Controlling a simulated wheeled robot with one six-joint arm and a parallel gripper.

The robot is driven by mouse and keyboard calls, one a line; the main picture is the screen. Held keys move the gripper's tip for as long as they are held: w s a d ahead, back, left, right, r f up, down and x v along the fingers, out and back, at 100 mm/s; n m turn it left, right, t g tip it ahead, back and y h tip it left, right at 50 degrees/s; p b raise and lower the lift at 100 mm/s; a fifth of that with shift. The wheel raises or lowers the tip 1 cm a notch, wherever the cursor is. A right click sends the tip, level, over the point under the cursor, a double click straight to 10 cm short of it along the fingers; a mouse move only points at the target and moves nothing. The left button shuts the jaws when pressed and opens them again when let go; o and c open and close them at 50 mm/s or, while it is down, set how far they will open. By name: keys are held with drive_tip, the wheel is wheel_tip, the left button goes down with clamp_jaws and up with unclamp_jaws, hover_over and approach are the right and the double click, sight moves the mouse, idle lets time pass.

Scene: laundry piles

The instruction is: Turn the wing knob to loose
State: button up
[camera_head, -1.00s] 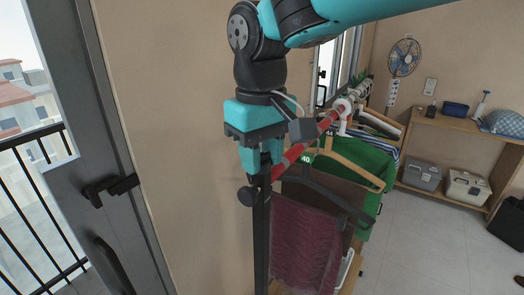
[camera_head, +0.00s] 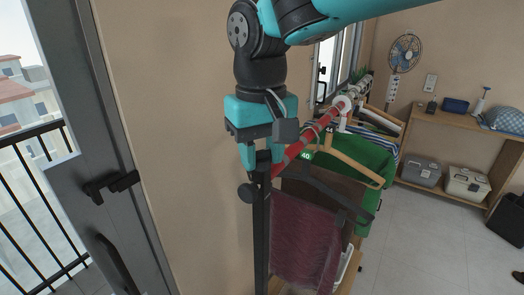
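My gripper (camera_head: 262,164) points straight down over the top of a black upright post (camera_head: 262,240) at the near end of the clothes rail. Its two teal fingers stand a little apart on either side of the dark post top. I cannot make out whether they press on anything there. A small round black knob (camera_head: 247,193) sticks out on the left of the post, just below the fingertips. Wings on it cannot be made out. Any knob between the fingers is hidden. A red rail (camera_head: 322,124) runs back from the post.
A maroon cloth (camera_head: 300,238) and a green garment (camera_head: 362,165) hang from the rail on the right. A wall is close on the left, beside a grey-framed balcony door (camera_head: 95,170). A wooden shelf (camera_head: 458,128) with boxes stands at the back right.

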drive_tip(key=o, duration=0.3)
wheel_tip(320, 180, up, 18)
drive_tip(key=shift+f+b, duration=0.25)
drive_tip(key=shift+b, duration=0.5)
drive_tip(key=n+b, duration=0.1)
drive_tip(key=b, duration=0.2)
approach(261, 151)
drive_tip(key=d+f, duration=0.1)
drive_tip(key=d, duration=0.4)
drive_tip(key=s+d+f+n+y+b, duration=0.1)
drive_tip(key=s+d+f+b, duration=0.2)
drive_tip(key=f, duration=0.5)
drive_tip(key=s+d+f+y, duration=0.1)
drive_tip(key=s+f, duration=0.3)
drive_tip(key=s+d+f+y+b, duration=0.1)
drive_tip(key=s+f, duration=0.4)
drive_tip(key=s+d+f+y, duration=0.1)
drive_tip(key=s+f, duration=0.3)
drive_tip(key=shift+s+d+f+n, duration=0.15)
drive_tip(key=shift+d+f+n, duration=0.15)
drive_tip(key=shift+f+n, duration=0.1)
